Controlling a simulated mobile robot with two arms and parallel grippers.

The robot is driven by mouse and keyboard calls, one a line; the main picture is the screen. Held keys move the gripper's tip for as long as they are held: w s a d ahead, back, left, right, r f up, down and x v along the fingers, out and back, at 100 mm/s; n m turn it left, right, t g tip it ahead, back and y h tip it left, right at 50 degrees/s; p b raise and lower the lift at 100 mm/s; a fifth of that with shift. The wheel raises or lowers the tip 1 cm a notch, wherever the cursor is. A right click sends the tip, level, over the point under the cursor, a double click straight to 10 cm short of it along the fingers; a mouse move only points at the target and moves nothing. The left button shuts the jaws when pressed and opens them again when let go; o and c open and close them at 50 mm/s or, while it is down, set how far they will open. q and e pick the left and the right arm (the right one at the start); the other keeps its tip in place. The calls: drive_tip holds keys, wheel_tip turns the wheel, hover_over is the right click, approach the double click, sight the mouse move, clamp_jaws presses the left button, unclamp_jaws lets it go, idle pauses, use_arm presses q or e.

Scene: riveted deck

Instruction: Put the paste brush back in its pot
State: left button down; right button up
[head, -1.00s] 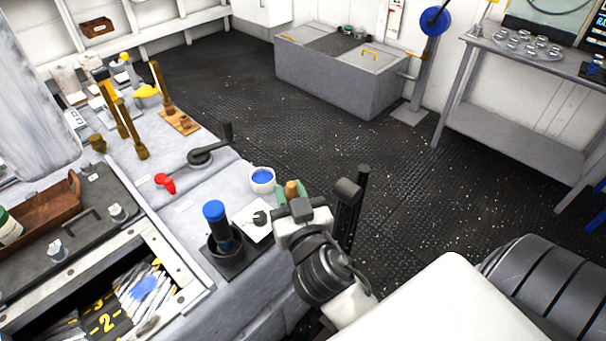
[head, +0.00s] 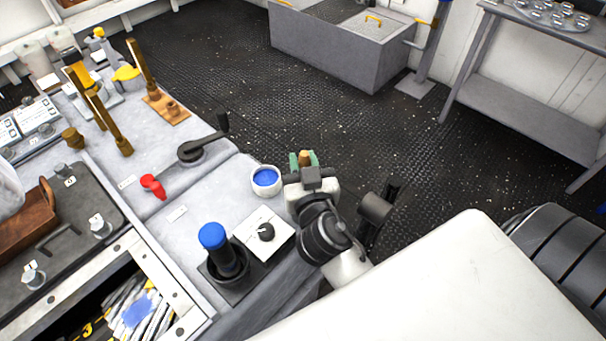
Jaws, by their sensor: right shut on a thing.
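A small white pot (head: 265,181) with blue paste inside stands on the grey bench near its right edge. My right gripper (head: 302,161) is just right of the pot and a little farther back in the picture. Its green fingers are shut on a tan, wood-coloured piece (head: 306,155), which looks like the end of the paste brush. The rest of the brush is hidden behind the gripper and wrist. I cannot tell its tilt or height. The held piece shows apart from the pot. My left gripper is not in view.
A blue-capped dark cylinder (head: 213,238) stands in a black holder, beside a white plate with a black knob (head: 266,232). A black crank (head: 196,149), a red item (head: 153,186) and upright brass levers (head: 107,120) stand farther left. Dark deck floor (head: 350,130) lies right of the bench.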

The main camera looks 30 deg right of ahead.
wheel_tip(320, 180, down, 3)
drive_tip(key=shift+r+b, duration=0.15)
drive_tip(key=shift+b, duration=0.15)
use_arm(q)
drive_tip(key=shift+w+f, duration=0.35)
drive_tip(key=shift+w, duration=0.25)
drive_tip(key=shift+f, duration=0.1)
use_arm(e)
drive_tip(key=shift+f, duration=0.3)
drive_tip(key=o, duration=0.9)
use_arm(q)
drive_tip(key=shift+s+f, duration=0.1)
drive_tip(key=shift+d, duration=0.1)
use_arm(e)
drive_tip(key=shift+r, duration=0.15)
